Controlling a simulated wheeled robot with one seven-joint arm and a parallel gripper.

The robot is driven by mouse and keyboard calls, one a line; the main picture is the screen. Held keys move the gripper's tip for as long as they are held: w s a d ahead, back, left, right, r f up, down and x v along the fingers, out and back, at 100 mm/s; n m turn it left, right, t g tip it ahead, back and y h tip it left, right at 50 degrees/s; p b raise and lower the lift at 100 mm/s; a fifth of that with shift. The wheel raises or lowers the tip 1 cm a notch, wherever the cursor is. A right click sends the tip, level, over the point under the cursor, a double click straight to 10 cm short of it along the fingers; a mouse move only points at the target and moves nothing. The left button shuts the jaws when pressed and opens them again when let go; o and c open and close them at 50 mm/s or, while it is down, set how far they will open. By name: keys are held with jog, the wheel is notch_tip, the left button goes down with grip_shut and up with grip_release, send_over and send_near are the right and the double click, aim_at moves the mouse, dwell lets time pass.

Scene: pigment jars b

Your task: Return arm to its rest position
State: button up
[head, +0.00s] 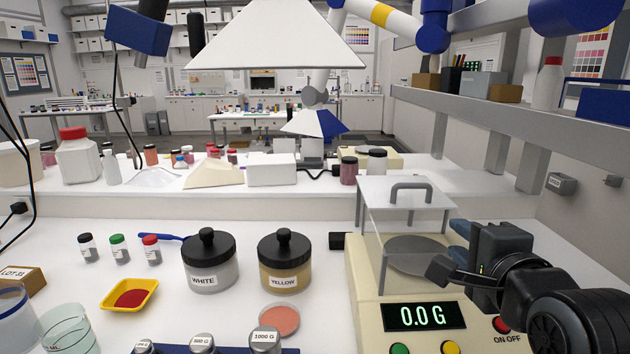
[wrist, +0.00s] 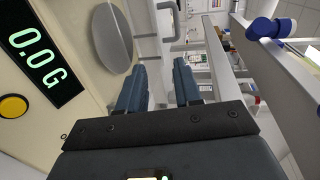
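My gripper (head: 466,262) is at the right of the head view, beside and above the right side of the balance (head: 366,312). In the wrist view its two blue-grey fingers (wrist: 160,88) stand apart with nothing between them. The balance reads 0.0 G, and its round pan (head: 418,254) is bare under a clear cover with a grey handle (head: 411,190). The pan also shows at the top left of the wrist view (wrist: 112,38). Part of the balance's right side is hidden behind my gripper.
The WHITE jar (head: 209,264) and YELLOW jar (head: 287,266) stand lidded left of the balance. A yellow tray (head: 148,288) holds red powder, and labelled weights (head: 264,340) stand at the front edge. A shelf (head: 480,98) overhangs at upper right. Bare counter lies right of the balance.

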jog(key=s+d+f+n, duration=0.1)
jog(key=s+f+n, duration=0.8)
jog(key=s+f, duration=1)
jog(key=s+r+n+g, duration=0.1)
jog(key=s+r+n, duration=0.2)
jog(key=s, duration=2.1)
jog(key=a+n, duration=0.1)
jog(key=n, duration=0.4)
jog(key=shift+s+n, duration=0.35)
jog(key=shift+n, duration=0.05)
